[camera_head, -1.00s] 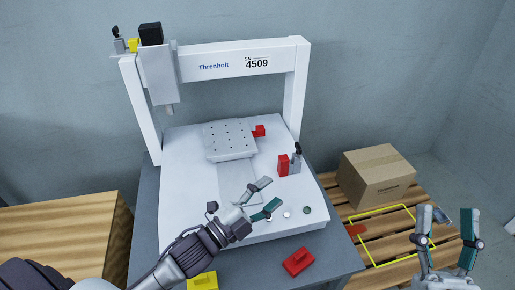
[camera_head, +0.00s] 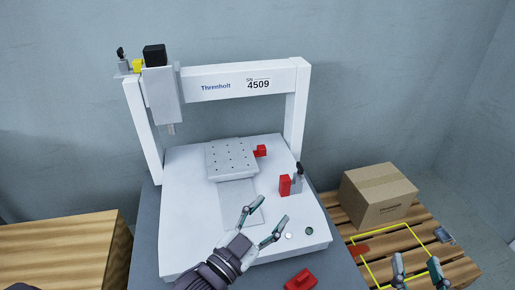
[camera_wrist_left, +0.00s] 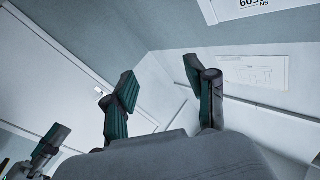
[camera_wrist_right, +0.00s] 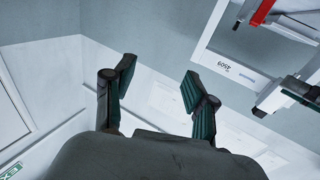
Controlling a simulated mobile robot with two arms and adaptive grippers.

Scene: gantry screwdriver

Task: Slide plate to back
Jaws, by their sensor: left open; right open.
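The grey plate (camera_head: 231,157) with rows of small holes lies flat on the white gantry machine's bed (camera_head: 185,215), towards the back of a pale slide track (camera_head: 236,203) that runs forward from it. My left gripper (camera_head: 267,213) is open and empty in front of the plate, apart from it, over the front of the bed in the picture. Its open fingers show in the left wrist view (camera_wrist_left: 165,88). My right gripper (camera_head: 416,264) is open and empty at lower right, in front of the pallet, and its fingers also show in the right wrist view (camera_wrist_right: 158,85).
The gantry frame (camera_head: 297,115) spans the bed, with the screwdriver head (camera_head: 163,95) at its left. A red block (camera_head: 260,150) is beside the plate; a red clamp (camera_head: 285,185) stands at right. A carton (camera_head: 377,195) sits on the pallet (camera_head: 440,268). A red part (camera_head: 300,280) lies in front.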

